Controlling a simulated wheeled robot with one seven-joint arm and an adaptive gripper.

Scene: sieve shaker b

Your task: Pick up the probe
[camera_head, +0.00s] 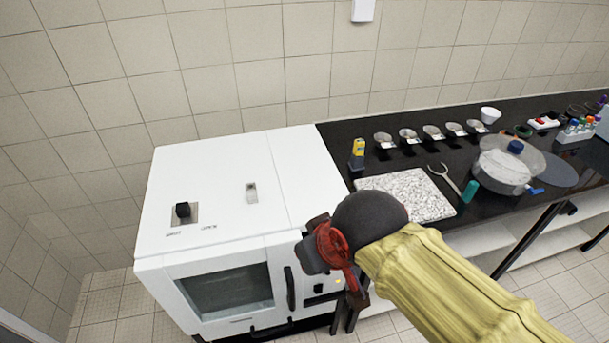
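I cannot tell for certain which thing is the probe. A small upright yellow and dark device (357,153) stands on the black bench by the white machine. My gripper (318,250) is at the end of my yellow-sleeved arm, in front of the machine's right side as seen here. Its red and dark parts show, but its fingertips are not clear, so I cannot tell whether it is open or holds anything.
The black bench (470,150) carries a speckled slab (408,194), a forked metal tool with teal handle (469,190), a clear lidded vessel (505,165), several small dishes (432,134) and a tube rack (577,130). The machine's top is mostly free.

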